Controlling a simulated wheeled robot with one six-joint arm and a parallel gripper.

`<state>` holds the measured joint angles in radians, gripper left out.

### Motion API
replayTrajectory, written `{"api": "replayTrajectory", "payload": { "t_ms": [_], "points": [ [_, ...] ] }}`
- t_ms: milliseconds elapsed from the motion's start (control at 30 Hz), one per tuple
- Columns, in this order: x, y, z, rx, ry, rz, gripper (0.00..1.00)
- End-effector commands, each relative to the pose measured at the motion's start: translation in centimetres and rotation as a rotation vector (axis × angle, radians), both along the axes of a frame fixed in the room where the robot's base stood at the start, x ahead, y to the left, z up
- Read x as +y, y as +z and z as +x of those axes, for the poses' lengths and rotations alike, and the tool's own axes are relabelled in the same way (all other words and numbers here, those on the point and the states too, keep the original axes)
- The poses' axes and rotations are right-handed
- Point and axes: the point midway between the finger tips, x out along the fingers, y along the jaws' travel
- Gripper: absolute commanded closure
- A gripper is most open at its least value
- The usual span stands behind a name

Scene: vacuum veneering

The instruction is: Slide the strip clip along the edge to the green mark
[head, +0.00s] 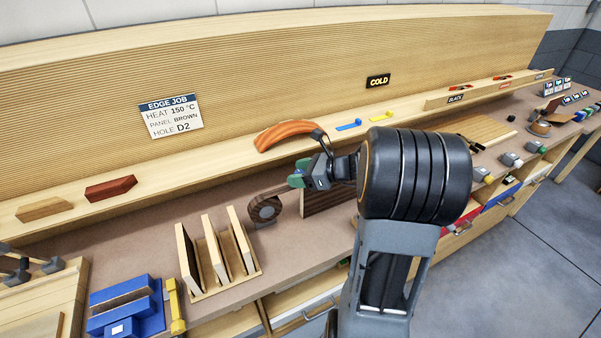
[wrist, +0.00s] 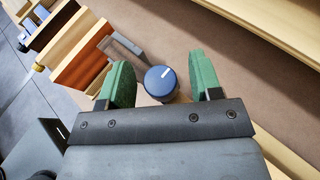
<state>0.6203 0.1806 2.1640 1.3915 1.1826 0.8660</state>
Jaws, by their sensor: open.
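My gripper (head: 298,174) is at the middle of the bench in the head view, above the bench top. In the wrist view its two green fingers (wrist: 163,76) stand apart. A round blue knob (wrist: 159,81) with a white line shows in the space between them; neither finger visibly touches it. I cannot tell for certain which thing is the strip clip. A roll of brown edge strip (head: 264,209) stands just left of and below my gripper, with a band leading right. I make out no green mark apart from my fingers. My gripper and arm hide part of the bench.
A wooden rack with upright boards (head: 247,248) and a blue block fixture (head: 123,306) stand front left. A brown panel (wrist: 82,62) stands near the fingers in the wrist view. The shelf holds a curved wooden piece (head: 286,134), a blue piece (head: 349,125) and a yellow piece (head: 381,116).

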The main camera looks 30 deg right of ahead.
Motion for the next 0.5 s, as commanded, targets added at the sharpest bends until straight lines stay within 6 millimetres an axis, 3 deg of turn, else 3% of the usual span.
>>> {"api": "replayTrajectory", "payload": {
  "t_ms": [67, 500],
  "points": [
    [-0.01, 0.01, -0.01, 0.0, 0.0, 0.0, 0.44],
    [-0.02, 0.02, -0.02, 0.0, 0.0, 0.0, 0.86]
  ]
}}
